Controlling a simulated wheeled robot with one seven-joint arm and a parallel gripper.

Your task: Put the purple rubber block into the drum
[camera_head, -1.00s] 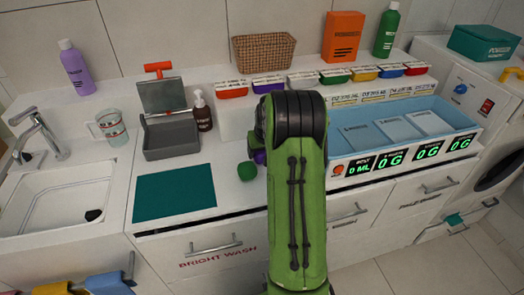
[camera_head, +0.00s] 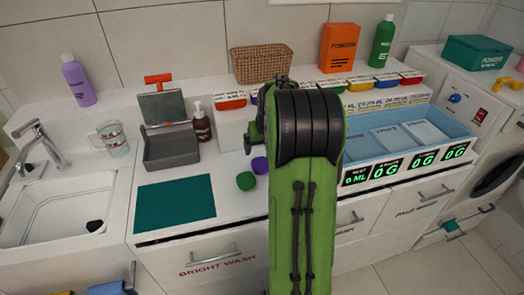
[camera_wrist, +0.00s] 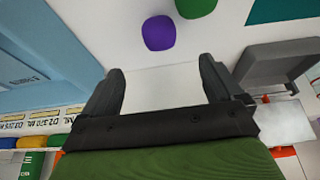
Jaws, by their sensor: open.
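The purple rubber block (camera_head: 259,165) lies on the white counter, beside and just behind a green block (camera_head: 246,181). In the wrist view the purple block (camera_wrist: 159,33) shows beyond my fingertips, clear of both, with the green block (camera_wrist: 196,7) at the top edge. My gripper (camera_wrist: 162,66) is open and holds nothing; only a pale surface shows between its fingers. In the head view my green arm hides most of the gripper. The drum's dark round opening (camera_head: 505,172) is partly in view in the white washer at the right edge; its inside is hard to make out.
A grey bin (camera_head: 171,150), a brown pump bottle (camera_head: 202,122) and a teal mat (camera_head: 175,200) are left of the blocks. A blue tray (camera_head: 450,123) with digital readouts stands to the right. A raised shelf with colored-front containers runs behind. A sink (camera_head: 60,210) is at left.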

